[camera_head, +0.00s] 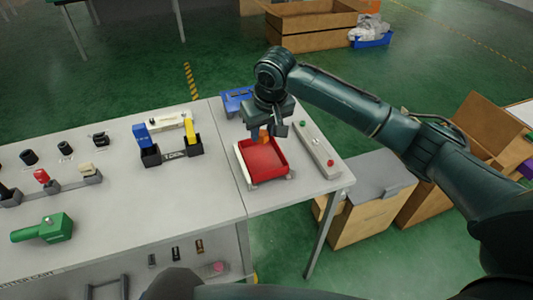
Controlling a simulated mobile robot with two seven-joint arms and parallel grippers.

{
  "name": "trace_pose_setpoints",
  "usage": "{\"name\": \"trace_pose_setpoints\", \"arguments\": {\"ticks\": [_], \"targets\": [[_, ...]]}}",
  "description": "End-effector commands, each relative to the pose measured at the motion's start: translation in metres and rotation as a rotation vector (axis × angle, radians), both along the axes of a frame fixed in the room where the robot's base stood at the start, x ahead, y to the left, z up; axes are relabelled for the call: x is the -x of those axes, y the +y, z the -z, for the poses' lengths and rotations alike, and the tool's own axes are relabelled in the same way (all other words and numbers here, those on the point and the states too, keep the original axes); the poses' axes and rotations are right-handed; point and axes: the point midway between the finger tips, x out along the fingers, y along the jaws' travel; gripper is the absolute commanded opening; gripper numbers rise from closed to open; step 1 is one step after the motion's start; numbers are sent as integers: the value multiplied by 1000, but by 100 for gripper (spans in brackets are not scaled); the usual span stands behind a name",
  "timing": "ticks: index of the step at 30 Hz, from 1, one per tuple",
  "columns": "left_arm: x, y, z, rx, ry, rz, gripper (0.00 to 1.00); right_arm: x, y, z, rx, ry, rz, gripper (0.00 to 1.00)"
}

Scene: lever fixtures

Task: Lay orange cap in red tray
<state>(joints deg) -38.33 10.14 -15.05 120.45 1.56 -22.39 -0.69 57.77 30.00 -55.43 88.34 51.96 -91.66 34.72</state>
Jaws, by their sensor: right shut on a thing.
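The red tray (268,164) sits near the right end of the table. My right gripper (267,131) is above the back part of the tray and points down. It is shut on the orange cap (263,136), of which only a small part shows beneath the fingers. I cannot tell whether the cap touches the tray. My left gripper does not show in the head view.
A grey strip with buttons (317,150) lies right of the tray. A blue container (236,101) stands behind it. Blue and yellow levers on a black fixture (175,154) and a green device (43,229) are to the left. Bare table (205,200) lies between.

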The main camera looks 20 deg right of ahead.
Motion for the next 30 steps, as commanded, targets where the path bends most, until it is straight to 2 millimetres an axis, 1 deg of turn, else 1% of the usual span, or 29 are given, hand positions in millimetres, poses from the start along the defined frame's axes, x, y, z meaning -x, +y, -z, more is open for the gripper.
{"name": "trace_pose_setpoints", "arguments": {"ticks": [1,8,12,15,18,28,29,30], "targets": [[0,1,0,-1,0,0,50,0,0,9,0,2,1,1],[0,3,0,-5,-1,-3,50,0,-1,33,0,1,1,1],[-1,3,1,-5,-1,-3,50,0,-1,58,1,1,1,1],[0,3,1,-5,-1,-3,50,0,0,69,0,0,0,1],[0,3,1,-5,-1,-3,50,0,0,73,0,-1,0,1],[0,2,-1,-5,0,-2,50,0,0,76,-1,0,0,1],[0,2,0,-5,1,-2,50,0,0,76,0,-1,0,30],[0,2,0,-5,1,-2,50,0,0,76,0,-2,0,34]]}}
